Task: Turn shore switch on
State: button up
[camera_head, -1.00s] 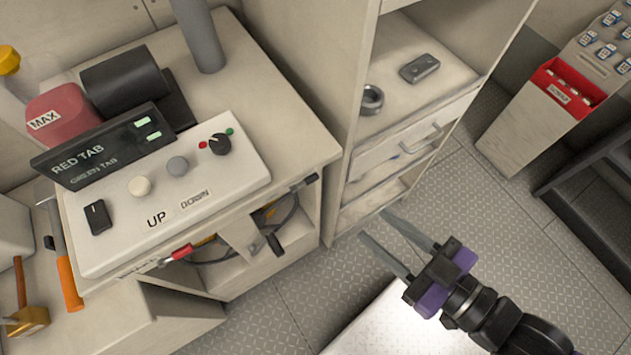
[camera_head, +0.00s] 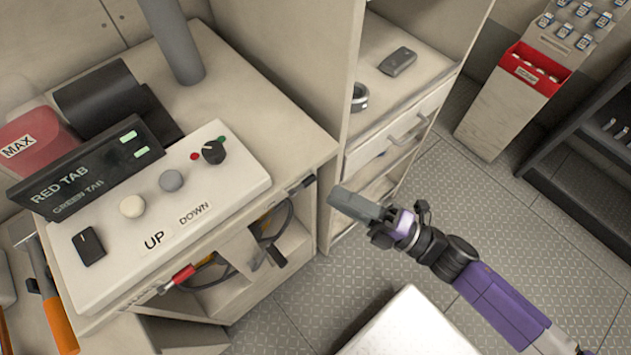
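A white control panel (camera_head: 112,262) sits on the bench at left. It carries a black knob (camera_head: 213,152) between a red and a green dot, a black rocker-like switch (camera_head: 89,246), a cream button (camera_head: 132,207) and a grey button (camera_head: 171,180). Labels read UP and DOWN. I see no label naming the shore switch. A dark display (camera_head: 88,172) behind reads RED TAB and GREEN TAB, with two lit green blocks. My gripper (camera_head: 352,203) is right of the panel, apart from it, near the cabinet. Its fingers overlap in view, so their opening is hidden.
An open cabinet shelf holds a dark remote-like object (camera_head: 398,61) and a ring (camera_head: 359,97). Cables with a red-ended plug (camera_head: 178,278) hang below the panel front. An orange-handled tool (camera_head: 58,325) lies at left. A red-topped bin (camera_head: 531,72) stands at back right.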

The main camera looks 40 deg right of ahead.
jog(key=p+x, duration=0.1)
jog(key=x, duration=0.5)
jog(key=shift+w+r, duration=0.1)
grip_shut()
